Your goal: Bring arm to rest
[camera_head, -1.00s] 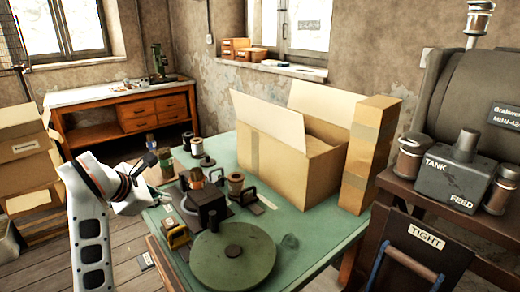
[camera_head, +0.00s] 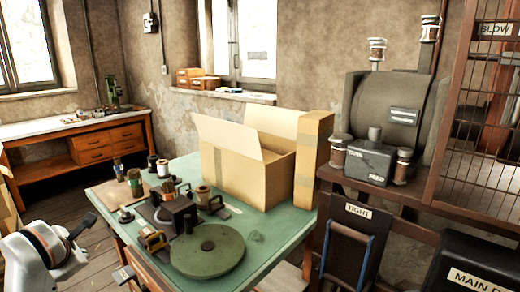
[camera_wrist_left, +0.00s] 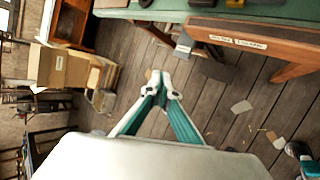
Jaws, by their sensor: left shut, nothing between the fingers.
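My left gripper (camera_head: 82,232) is at the lower left of the head view, off the left edge of the green-topped table (camera_head: 262,238). In the left wrist view its two teal fingers (camera_wrist_left: 160,80) meet at their tips, with nothing between them. They hang over the wooden floor (camera_wrist_left: 205,100), apart from the table. A round green disc (camera_head: 207,252) and a dark block-shaped device (camera_head: 177,213) sit on the table, to the right of the gripper.
An open cardboard box (camera_head: 243,176) and a tall carton (camera_head: 312,160) stand at the table's back. Spools and small tools crowd its left part. A dark machine (camera_head: 388,115) and a wire cage (camera_head: 487,130) are at right. Cardboard boxes (camera_wrist_left: 60,68) stand on the floor in the wrist view.

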